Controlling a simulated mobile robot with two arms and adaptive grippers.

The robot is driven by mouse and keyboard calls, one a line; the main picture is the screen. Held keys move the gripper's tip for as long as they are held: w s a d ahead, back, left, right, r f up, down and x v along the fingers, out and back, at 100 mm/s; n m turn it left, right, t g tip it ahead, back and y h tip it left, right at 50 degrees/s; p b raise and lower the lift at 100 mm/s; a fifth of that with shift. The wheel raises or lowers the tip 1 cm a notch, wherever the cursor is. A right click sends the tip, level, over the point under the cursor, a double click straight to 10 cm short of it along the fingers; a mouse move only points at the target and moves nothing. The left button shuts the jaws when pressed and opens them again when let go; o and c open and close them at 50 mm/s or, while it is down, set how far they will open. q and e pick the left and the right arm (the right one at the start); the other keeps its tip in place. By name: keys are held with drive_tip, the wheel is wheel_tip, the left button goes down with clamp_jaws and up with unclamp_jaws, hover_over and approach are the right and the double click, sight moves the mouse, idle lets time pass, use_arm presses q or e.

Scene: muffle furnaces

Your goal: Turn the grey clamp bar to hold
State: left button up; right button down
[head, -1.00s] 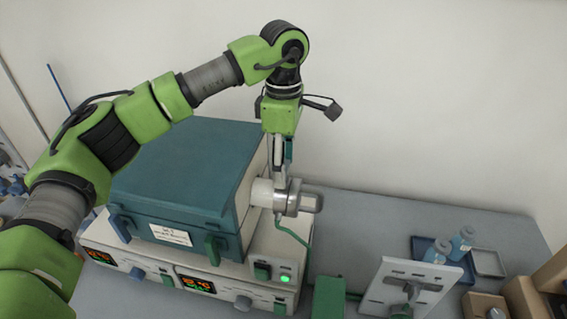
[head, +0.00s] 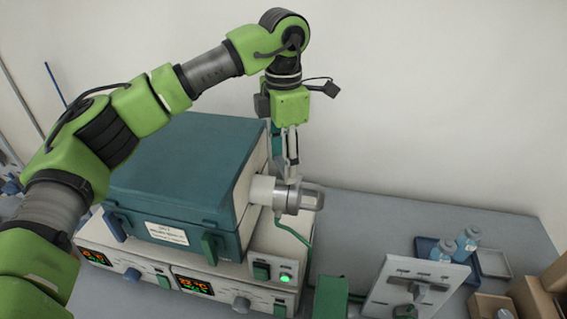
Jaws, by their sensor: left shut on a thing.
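The grey clamp bar (head: 293,198) sits at the metal flange on the end of the pale tube (head: 261,189). The tube sticks out of the right side of the teal furnace (head: 186,178). My left gripper (head: 292,181) points down from above and is shut on the bar. Its fingers cover part of the bar, so the bar's exact angle is hard to tell. My right gripper is not in view.
The control unit (head: 262,256) under the furnace has lit displays and a green light. A green hose (head: 291,234) hangs below the flange. An upright white panel (head: 387,292) with a grey handle stands at the lower right.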

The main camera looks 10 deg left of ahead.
sight(283, 164)
use_arm(q)
drive_tip(key=n+b, duration=0.1)
drive_tip(key=n, duration=0.4)
drive_tip(key=shift+f+n+b, duration=0.1)
drive_tip(key=shift+n+b, duration=0.2)
drive_tip(key=shift+b, duration=0.05)
drive_tip(key=n+b, duration=0.1)
drive_tip(key=n, duration=0.4)
drive_tip(key=shift+n, duration=0.3)
drive_tip(key=o, duration=1.1)
wheel_tip(283, 164, up, 12)
drive_tip(key=shift+r, duration=0.1)
